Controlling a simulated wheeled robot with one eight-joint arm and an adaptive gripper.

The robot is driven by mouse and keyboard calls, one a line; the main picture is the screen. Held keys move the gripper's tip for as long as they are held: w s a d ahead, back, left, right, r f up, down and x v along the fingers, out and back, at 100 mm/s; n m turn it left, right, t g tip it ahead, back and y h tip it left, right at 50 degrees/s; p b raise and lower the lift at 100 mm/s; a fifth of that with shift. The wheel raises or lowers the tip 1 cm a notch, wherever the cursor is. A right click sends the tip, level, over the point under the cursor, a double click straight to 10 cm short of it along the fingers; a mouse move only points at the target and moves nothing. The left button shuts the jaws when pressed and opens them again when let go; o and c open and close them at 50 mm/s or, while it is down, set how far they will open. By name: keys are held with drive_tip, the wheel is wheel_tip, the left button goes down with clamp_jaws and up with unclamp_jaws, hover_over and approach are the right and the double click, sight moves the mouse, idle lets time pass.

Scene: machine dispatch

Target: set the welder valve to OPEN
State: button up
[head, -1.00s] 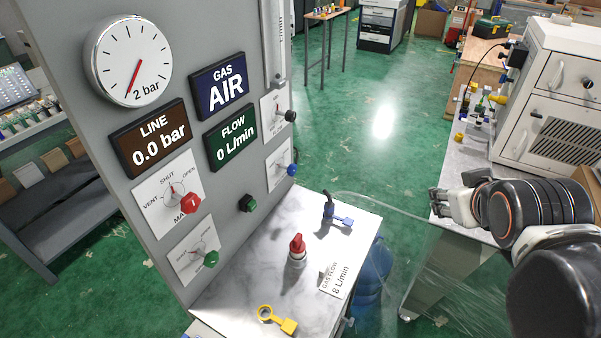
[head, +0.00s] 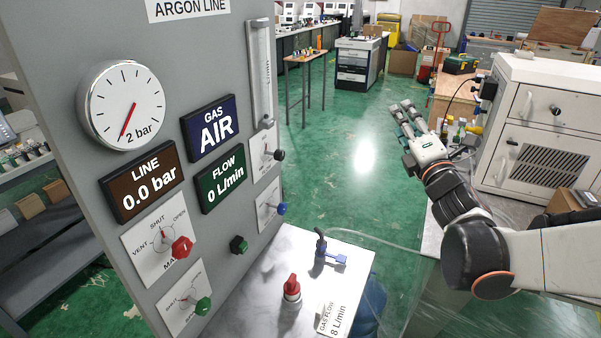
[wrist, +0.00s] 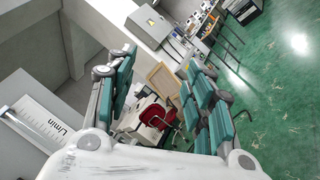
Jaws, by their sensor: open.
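A grey panel (head: 222,60) carries several valve knobs; I cannot read which one is the welder valve. A red knob (head: 182,248) sits on a plate marked VENT, SHUT and OPEN, its pointer near SHUT. A green knob (head: 203,306) is on a plate below it. A black knob (head: 279,155) and a blue knob (head: 282,209) are on plates at the panel's right, their small labels unreadable. A dark green knob (head: 239,244) is between. My gripper (head: 401,112) is open and empty, well right of the panel; its fingers show in the wrist view (wrist: 162,60).
A gauge (head: 122,104) and displays read LINE 0.0 bar, GAS AIR and FLOW 0 L/min. On the bench (head: 255,300) are a red-topped fitting (head: 291,289) and a blue lever (head: 331,257). A clear hose curves beside it. Green floor (head: 365,180) lies open between panel and cabinet (head: 545,125).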

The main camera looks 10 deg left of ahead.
drive_tip(key=w+a+f+n+g+y, duration=0.1)
drive_tip(key=a+f+n+y, duration=0.2)
drive_tip(key=a+n+y, duration=0.35)
drive_tip(key=n+g+y+b, duration=0.1)
drive_tip(key=n+g+y, duration=0.5)
drive_tip(key=n+g, duration=1.15)
approach(285, 210)
drive_tip(key=a+n+t, duration=0.1)
drive_tip(key=a, duration=0.2)
drive_tip(key=a+n+t+b, duration=0.1)
drive_tip(key=a+t, duration=0.1)
drive_tip(key=a, duration=0.2)
drive_tip(key=w+a+n+t+b, duration=0.1)
drive_tip(key=a+n, duration=0.1)
drive_tip(key=a, duration=0.2)
drive_tip(key=shift+f+t, duration=0.25)
drive_tip(key=shift+d, duration=0.1)
drive_tip(key=shift+c, duration=0.3)
drive_tip(key=c, duration=1.1)
